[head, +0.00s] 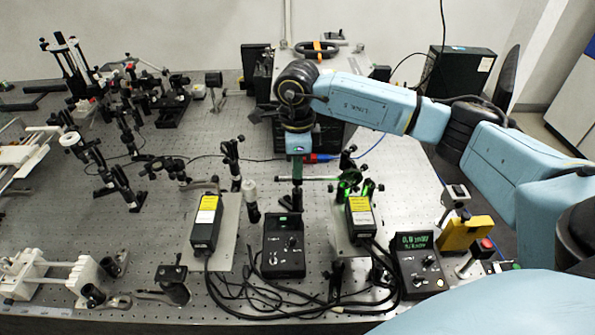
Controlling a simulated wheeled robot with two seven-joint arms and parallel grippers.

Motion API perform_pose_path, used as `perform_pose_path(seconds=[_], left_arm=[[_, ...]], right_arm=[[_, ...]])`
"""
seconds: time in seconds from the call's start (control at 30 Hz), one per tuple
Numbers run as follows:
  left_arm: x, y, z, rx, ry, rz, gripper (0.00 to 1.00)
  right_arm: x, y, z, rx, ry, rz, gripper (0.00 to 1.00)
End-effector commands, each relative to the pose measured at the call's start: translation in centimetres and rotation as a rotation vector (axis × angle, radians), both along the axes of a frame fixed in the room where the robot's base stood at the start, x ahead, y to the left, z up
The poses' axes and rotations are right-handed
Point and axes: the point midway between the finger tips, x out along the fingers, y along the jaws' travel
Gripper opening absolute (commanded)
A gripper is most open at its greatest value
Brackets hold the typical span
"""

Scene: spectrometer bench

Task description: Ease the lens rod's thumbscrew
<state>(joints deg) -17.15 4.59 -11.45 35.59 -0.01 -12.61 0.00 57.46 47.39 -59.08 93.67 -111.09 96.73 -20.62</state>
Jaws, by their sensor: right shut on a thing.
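My right gripper (297,172) points straight down near the middle of the bench, at the end of the blue arm from the right. It is shut on a small part at a dark upright post (297,198), which I take to be the lens rod's thumbscrew. The jaws hide most of that part, and its details are too small to make out. My left gripper is not in view.
Two yellow-labelled black boxes (206,224) (360,216) stand left and right of the post. A black control box (284,246) stands in front, with a meter (418,264) to the right. Cables (245,290) loop in front. Several optic posts (115,180) crowd the left.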

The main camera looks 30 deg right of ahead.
Motion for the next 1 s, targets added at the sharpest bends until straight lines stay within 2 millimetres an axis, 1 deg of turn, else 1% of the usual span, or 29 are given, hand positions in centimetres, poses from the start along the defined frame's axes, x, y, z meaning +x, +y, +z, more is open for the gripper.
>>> perform_pose_path(seconds=[0.03, 0.3, 1.0], left_arm=[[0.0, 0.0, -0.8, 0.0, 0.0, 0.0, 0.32], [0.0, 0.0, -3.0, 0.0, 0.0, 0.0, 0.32], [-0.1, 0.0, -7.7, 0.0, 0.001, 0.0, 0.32]], right_arm=[[0.1, 0.0, -0.2, 0.0, -0.004, 0.043, 0.0], [0.1, -0.1, -0.2, -0.001, -0.005, 0.298, 0.0], [0.1, 0.0, -0.1, -0.001, -0.005, 0.963, 0.0]])
